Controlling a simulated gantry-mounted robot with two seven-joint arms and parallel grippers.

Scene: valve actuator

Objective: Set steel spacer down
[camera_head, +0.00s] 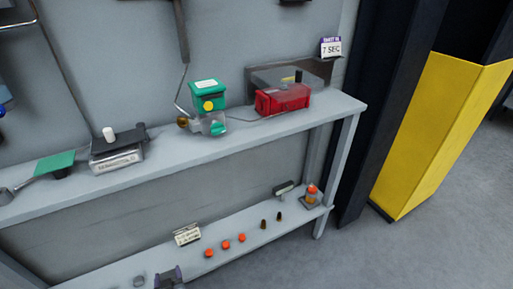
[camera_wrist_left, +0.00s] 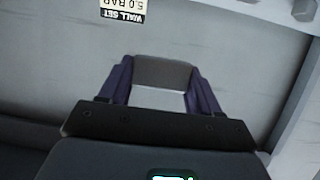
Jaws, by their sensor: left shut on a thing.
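In the head view the held spacer is too small and hidden to make out clearly. A small grey round piece (camera_head: 139,281) sits on the lower shelf just left of the gripper. Whether the held spacer touches the shelf cannot be told. My right gripper is not in view.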

